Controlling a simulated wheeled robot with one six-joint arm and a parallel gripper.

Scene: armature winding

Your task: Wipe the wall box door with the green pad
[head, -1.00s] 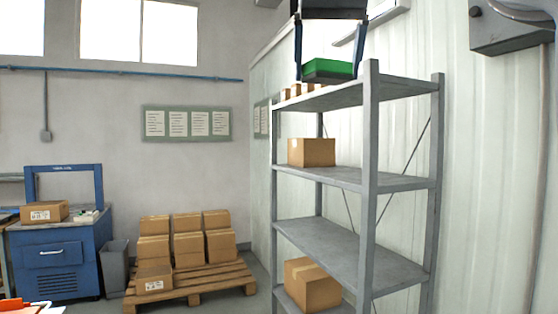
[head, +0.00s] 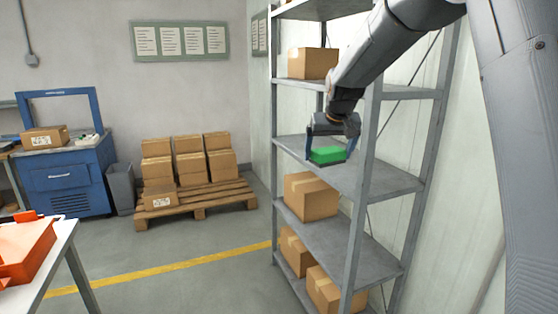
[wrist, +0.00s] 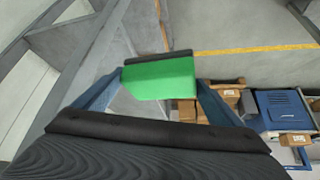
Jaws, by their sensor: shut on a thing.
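The green pad (head: 327,155) is a small green block with a dark backing, held between the two blue fingers of my gripper (head: 328,150). It also shows in the wrist view (wrist: 160,80), pinched between the fingertips. My gripper is shut on it and appears in front of the grey shelf rack, at about the height of a middle shelf in the head view. I cannot tell how far it is from the rack. The wall box door is not in the current views.
A metal shelf rack (head: 378,185) with cardboard boxes stands along the right wall. A pallet (head: 200,204) with stacked boxes and a blue cabinet (head: 70,180) stand further back. A white table (head: 50,268) with an orange tray (head: 24,250) is at lower left. Open floor lies between.

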